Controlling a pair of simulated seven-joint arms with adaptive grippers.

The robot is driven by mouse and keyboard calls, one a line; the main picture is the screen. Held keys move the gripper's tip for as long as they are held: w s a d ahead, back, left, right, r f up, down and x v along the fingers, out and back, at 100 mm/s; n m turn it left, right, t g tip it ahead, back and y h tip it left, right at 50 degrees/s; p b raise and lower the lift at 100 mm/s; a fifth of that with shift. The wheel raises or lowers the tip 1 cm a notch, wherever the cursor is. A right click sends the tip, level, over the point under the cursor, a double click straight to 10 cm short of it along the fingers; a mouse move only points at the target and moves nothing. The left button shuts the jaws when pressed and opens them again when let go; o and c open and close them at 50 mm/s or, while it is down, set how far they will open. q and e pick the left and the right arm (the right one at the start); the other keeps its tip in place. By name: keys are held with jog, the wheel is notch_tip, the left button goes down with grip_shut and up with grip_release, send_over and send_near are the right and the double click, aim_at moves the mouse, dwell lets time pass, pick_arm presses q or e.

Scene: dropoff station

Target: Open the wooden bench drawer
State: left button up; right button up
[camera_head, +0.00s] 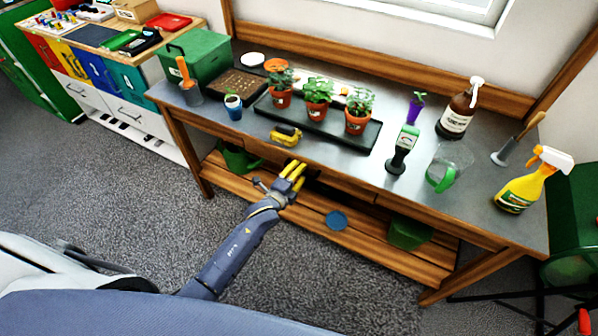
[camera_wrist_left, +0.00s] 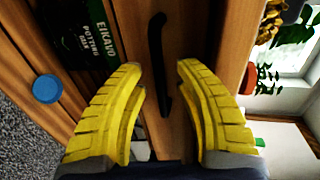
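The wooden drawer front (camera_wrist_left: 190,35) of the bench fills the middle of the left wrist view and looks closed. Its black bar handle (camera_wrist_left: 157,60) appears between the two yellow fingers of my left gripper (camera_wrist_left: 163,78). The fingers are spread apart, one on each side of the handle, with a visible gap to it. In the head view my left gripper (camera_head: 294,172) is at the front edge of the bench (camera_head: 225,128) and hides much of the drawer front. My right gripper is not in view.
Potted plants on a black tray (camera_head: 310,122), a yellow object (camera_head: 286,135), a glass jug (camera_head: 450,165) and spray bottles (camera_head: 522,188) stand on the benchtop. The lower shelf holds a blue disc (camera_head: 336,220) and a green container (camera_head: 408,233). Carpeted floor in front is clear.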

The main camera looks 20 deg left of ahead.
pick_arm(q)
jog(key=shift+o, duration=0.3)
jog(key=shift+w, duration=0.2)
grip_shut()
